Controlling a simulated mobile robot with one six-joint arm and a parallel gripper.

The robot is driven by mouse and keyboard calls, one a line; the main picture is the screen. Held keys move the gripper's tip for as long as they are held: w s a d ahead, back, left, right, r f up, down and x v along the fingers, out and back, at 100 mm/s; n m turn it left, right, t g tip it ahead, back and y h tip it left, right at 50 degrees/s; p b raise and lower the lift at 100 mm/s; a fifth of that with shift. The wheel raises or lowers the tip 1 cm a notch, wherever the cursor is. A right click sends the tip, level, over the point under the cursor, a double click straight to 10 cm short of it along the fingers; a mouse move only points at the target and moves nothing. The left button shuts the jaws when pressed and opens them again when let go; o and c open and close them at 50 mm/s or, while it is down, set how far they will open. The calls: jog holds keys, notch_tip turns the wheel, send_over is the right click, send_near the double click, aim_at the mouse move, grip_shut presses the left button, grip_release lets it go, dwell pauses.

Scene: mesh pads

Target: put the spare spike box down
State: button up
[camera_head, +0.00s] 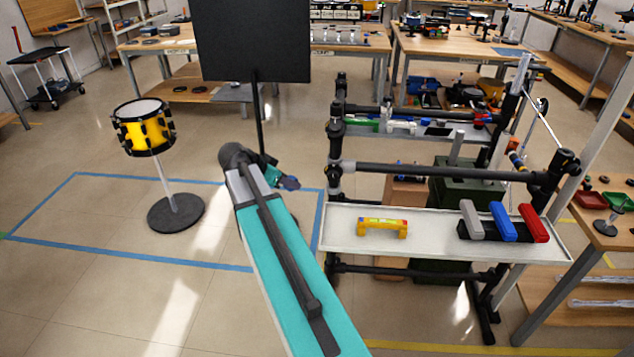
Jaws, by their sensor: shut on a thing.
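My teal arm reaches up from the bottom middle, and its far end shows just right of the dark elbow. My gripper (286,182) is small there and mostly hidden behind the arm. It is shut on a dark blue-grey thing, taken as the spare spike box (291,183), whose shape is hard to make out. It is held in the air, left of the white tray (345,240) and apart from it. On the tray lie a yellow handle-like piece (383,226) and, in a dark holder, a grey block (471,219), a blue block (503,221) and a red block (533,223).
The tray has bare room around the yellow piece. A black pipe rack (440,171) stands behind it. A black panel on a pole (252,40) rises beyond my arm. A yellow drum (144,127) on a stand is left, inside blue floor tape. Workbenches line the back.

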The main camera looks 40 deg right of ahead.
jog(key=w+a+r+n+t+y, duration=0.2)
jog(key=a+n, duration=0.4)
jog(key=a, duration=0.6)
jog(key=w+a+r+n+t+y, duration=0.3)
jog(key=w+a+n, duration=0.3)
jog(key=a, duration=0.7)
jog(key=w+a+r+n+t+y, duration=0.3)
jog(key=a+n, duration=0.3)
jog(key=a, duration=0.6)
jog(key=shift+w+a+r+t+y, duration=0.15)
jog(key=shift+w+a+t+y, duration=0.15)
jog(key=shift+w+t+y, duration=0.25)
